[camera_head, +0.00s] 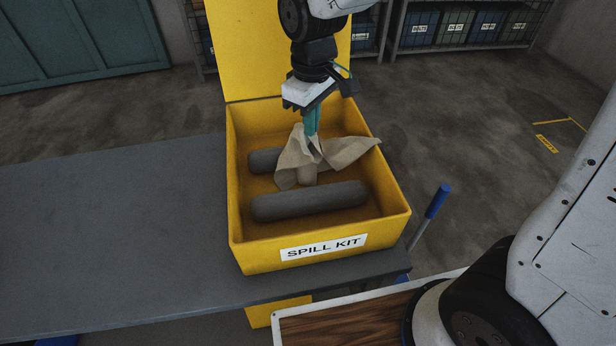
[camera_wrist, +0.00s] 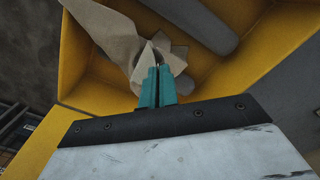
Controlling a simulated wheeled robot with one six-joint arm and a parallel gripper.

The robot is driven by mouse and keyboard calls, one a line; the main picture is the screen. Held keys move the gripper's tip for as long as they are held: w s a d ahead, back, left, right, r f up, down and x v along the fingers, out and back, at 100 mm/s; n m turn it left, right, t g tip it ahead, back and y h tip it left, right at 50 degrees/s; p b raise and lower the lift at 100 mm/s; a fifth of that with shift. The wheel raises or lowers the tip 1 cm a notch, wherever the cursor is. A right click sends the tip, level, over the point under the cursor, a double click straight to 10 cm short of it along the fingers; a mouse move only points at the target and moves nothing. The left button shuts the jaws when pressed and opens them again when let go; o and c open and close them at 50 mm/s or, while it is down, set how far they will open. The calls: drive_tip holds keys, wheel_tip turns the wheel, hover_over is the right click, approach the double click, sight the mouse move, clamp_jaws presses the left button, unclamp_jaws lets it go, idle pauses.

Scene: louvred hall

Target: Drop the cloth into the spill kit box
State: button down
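The beige cloth (camera_head: 338,152) hangs in loose folds from my gripper (camera_head: 311,128), inside the opening of the yellow spill kit box (camera_head: 240,222). My gripper points down with its teal fingers close together on the cloth's gathered middle. In the wrist view the cloth (camera_wrist: 112,32) spreads beyond the fingertips (camera_wrist: 158,76), over the box (camera_wrist: 84,68). One corner of the cloth reaches toward the box's right wall. Whether its lower folds touch the box floor, I cannot tell. The box lid (camera_head: 238,50) stands open at the back.
Two grey rolls lie in the box, one in front (camera_head: 310,201) and one behind (camera_head: 262,160), partly hidden by the cloth. The box stands on a dark grey table (camera_head: 110,220), clear to the left. A blue-handled rod (camera_head: 437,202) stands at right. Shelves with bins (camera_head: 455,27) are behind.

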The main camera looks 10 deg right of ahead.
drive_tip(key=shift+f, duration=0.5)
drive_tip(key=shift+c, duration=1.4)
unclamp_jaws()
drive_tip(key=shift+r, duration=2.8)
wheel_tip(320, 180, up, 8)
